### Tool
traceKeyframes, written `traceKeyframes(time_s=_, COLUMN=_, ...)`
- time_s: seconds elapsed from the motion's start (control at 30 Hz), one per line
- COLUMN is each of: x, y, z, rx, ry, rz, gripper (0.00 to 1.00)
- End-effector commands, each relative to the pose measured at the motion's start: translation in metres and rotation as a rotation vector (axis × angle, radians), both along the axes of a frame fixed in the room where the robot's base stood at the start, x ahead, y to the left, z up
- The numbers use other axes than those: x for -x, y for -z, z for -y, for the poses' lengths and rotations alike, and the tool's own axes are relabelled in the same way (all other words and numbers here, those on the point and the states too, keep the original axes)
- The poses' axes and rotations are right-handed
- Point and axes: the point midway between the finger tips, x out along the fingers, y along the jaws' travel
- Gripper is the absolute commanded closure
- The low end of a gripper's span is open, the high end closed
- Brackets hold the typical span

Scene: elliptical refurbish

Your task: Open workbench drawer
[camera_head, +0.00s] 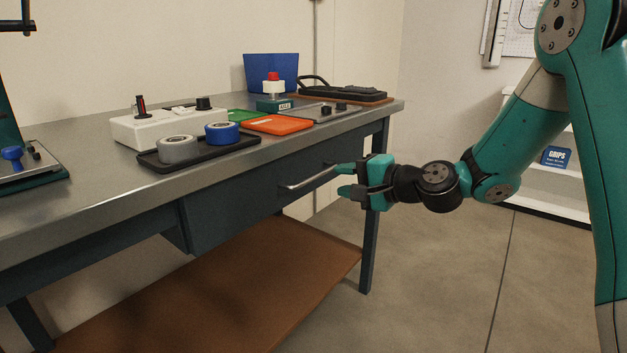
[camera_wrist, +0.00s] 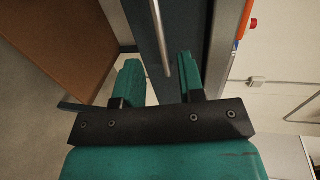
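In the wrist view the handle (camera_wrist: 161,40) comes down between the two open fingers of my gripper (camera_wrist: 160,75). The fingers do not look closed on it. I cannot tell whether either finger touches the handle.
The bench top (camera_head: 85,205) holds a black tray (camera_head: 205,152) with two rolls, a white box (camera_head: 150,128), an orange tray (camera_head: 277,124) and a blue bin (camera_head: 271,72). A brown lower shelf (camera_head: 230,290) lies below. The floor (camera_head: 440,280) in front is clear.

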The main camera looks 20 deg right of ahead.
Motion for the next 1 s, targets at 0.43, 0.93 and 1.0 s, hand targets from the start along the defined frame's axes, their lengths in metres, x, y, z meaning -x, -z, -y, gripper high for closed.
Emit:
traceKeyframes(time_s=0.43, x=-0.062, y=0.017, z=-0.046, rx=0.001, ry=-0.003, rz=-0.001, gripper=0.64)
traceKeyframes(time_s=0.93, x=-0.068, y=0.018, z=-0.05, rx=0.001, ry=0.0, rz=-0.002, gripper=0.87)
traceKeyframes(time_s=1.0, x=-0.068, y=0.018, z=-0.05, rx=0.001, ry=0.0, rz=-0.002, gripper=1.0)
